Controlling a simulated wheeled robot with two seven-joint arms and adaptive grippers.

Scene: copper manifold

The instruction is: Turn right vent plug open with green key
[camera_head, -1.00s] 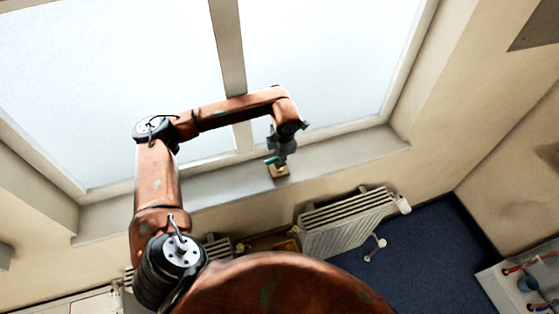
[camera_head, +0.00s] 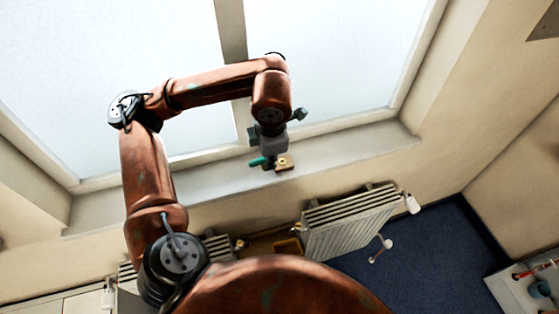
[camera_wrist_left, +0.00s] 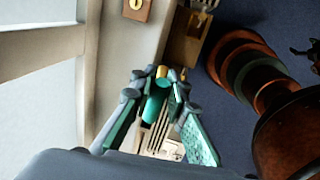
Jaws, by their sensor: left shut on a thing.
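My left gripper (camera_head: 266,156) is over the window sill and shut on the green key (camera_head: 257,161). In the left wrist view the green key (camera_wrist_left: 154,106) sits between the fingers (camera_wrist_left: 157,100), its brass end pointing away from the palm. The wooden block (camera_head: 285,162) with a brass fitting lies on the sill just right of the gripper; it also shows at the top of the wrist view (camera_wrist_left: 137,8). The right radiator (camera_head: 347,222) stands below the sill. A small brass fitting (camera_head: 297,229) at its left end may be the right vent plug. My right gripper is out of view.
A second radiator (camera_head: 217,247) is partly hidden behind my arm. A yellow tray (camera_head: 288,247) lies low between the radiators. A white valve head (camera_head: 412,203) sticks out at the right radiator's right end. The window is close behind the arm. The blue floor (camera_head: 425,250) is clear.

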